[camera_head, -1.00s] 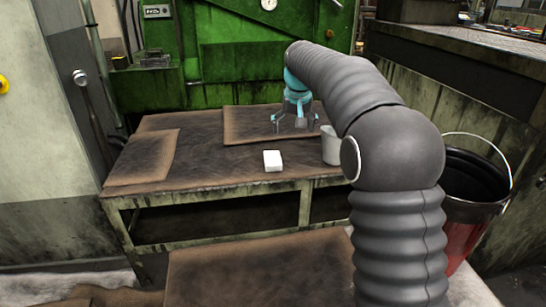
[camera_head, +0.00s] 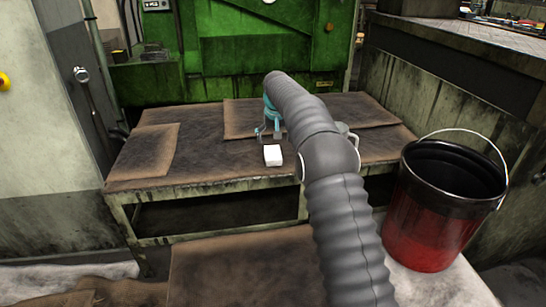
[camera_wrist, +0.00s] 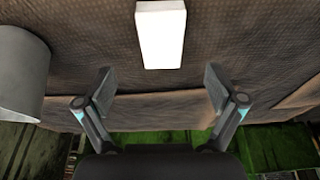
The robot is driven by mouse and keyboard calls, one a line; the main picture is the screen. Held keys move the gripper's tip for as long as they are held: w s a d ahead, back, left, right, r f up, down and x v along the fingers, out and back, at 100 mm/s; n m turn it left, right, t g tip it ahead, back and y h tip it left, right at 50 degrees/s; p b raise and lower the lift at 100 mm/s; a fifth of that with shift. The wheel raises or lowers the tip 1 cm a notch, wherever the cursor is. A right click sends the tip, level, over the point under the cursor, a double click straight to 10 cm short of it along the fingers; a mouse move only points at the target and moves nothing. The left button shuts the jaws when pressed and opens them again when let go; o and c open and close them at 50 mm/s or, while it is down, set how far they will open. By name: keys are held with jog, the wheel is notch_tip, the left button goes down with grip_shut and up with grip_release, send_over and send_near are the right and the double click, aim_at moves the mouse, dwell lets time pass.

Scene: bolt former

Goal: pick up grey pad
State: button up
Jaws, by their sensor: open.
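A small whitish block (camera_head: 273,155), likely the grey pad, lies on the brown-covered workbench near its front edge. It also shows at the top centre of the wrist view (camera_wrist: 161,35), bright and flat-faced. My gripper (camera_head: 269,133) is just behind the block in the head view, over the bench. In the wrist view my gripper (camera_wrist: 160,82) has its two fingers spread apart with nothing between them. The block lies beyond the fingertips, roughly centred between them, and apart from them. The gap in height between fingers and block is hard to tell.
A grey cup (camera_wrist: 20,75) stands beside the block, partly hidden by my arm in the head view. A red and black bucket (camera_head: 440,205) stands right of the bench (camera_head: 210,165). A green machine (camera_head: 255,50) rises behind. The bench left of the block is clear.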

aim_at(273, 153)
jog(key=shift+x, duration=4)
jog(key=shift+a, duration=0.1)
jog(key=c, duration=0.9)
